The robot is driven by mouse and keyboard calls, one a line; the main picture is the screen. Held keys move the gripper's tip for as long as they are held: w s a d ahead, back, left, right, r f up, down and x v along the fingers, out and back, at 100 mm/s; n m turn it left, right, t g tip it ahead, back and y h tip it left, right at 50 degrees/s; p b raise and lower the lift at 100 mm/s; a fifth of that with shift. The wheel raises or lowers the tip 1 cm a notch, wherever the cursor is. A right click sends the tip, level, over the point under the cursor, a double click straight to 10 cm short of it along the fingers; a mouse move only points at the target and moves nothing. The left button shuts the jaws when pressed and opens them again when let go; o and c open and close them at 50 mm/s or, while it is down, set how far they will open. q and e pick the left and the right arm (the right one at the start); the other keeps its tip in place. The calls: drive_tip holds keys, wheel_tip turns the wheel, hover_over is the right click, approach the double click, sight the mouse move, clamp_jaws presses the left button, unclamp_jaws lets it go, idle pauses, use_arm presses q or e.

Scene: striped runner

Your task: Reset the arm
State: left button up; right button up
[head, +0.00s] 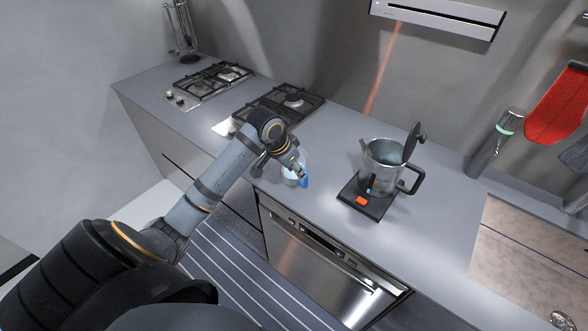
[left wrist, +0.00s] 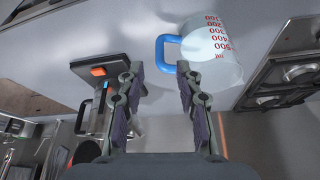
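My left gripper (head: 296,168) is over the counter in the head view, at the measuring cup (head: 289,178), whose blue handle (head: 304,181) faces the kettle side. In the left wrist view the fingers of my left gripper (left wrist: 160,68) are spread, with nothing clamped between them. The clear measuring cup (left wrist: 216,48) with red marks stands just beyond the fingertips. Its blue handle (left wrist: 163,48) lies in front of the gap, close to the right-hand finger; whether they touch I cannot tell. In the head view my gripper and arm hide part of the cup. My right gripper is not in view.
A kettle (head: 381,160) with its lid raised stands on a black base (head: 355,196) with an orange-red switch, right of my left gripper. Gas hobs (head: 290,101) lie behind and left. A dark cylinder (head: 494,146) stands farther right. The counter front right of the cup is clear.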

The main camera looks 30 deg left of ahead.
use_arm(q)
drive_tip(key=shift+s+r, duration=0.2)
drive_tip(key=shift+r, duration=0.3)
drive_tip(key=shift+f, duration=0.1)
